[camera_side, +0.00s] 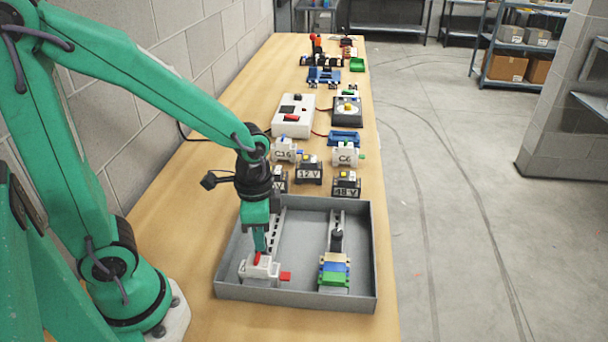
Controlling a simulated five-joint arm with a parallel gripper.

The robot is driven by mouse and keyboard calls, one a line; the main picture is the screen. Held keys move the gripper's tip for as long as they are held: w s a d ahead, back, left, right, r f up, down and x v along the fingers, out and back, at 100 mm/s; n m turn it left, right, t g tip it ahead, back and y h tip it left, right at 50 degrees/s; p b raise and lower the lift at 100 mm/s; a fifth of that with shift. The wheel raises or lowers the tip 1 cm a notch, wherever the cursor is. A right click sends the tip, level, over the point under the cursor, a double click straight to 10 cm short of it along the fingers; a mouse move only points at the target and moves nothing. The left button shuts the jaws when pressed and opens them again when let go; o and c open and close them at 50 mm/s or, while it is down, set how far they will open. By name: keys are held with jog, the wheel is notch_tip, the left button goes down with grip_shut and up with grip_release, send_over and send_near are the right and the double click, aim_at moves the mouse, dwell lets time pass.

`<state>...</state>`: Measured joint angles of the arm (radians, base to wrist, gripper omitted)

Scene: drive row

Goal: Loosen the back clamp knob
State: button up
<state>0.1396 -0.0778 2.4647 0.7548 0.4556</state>
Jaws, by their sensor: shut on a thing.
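My gripper (259,248) points straight down into the left part of a grey tray. It is shut on a small red knob (257,259) on top of a white clamp block (250,270); the fingers hide part of the knob. A red piece (285,277) sticks out of the block's right side. A grey slotted rail (277,230) runs back from this block. I cannot tell from this view whether this is the knob called the back one.
The grey tray (366,262) has raised walls. On its right, another rail carries a black part (336,240) and yellow, blue and green blocks (333,280). Labelled blocks (309,170) stand close behind the tray. A white box (294,116) is farther back; a wall is left.

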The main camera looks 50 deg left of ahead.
jog(key=n, duration=0.6)
jog(key=shift+n, duration=0.3)
jog(key=n, duration=0.5)
jog(key=shift+n, duration=0.4)
jog(key=o, duration=1.5)
jog(key=shift+c, duration=0.2)
jog(key=shift+r, duration=0.1)
jog(key=shift+r, duration=3.45)
jog(key=s+a+r+m+t, duration=0.3)
jog(key=r+m+t, duration=0.2)
jog(key=r, duration=0.2)
jog(key=shift+a+r+m+t, duration=0.3)
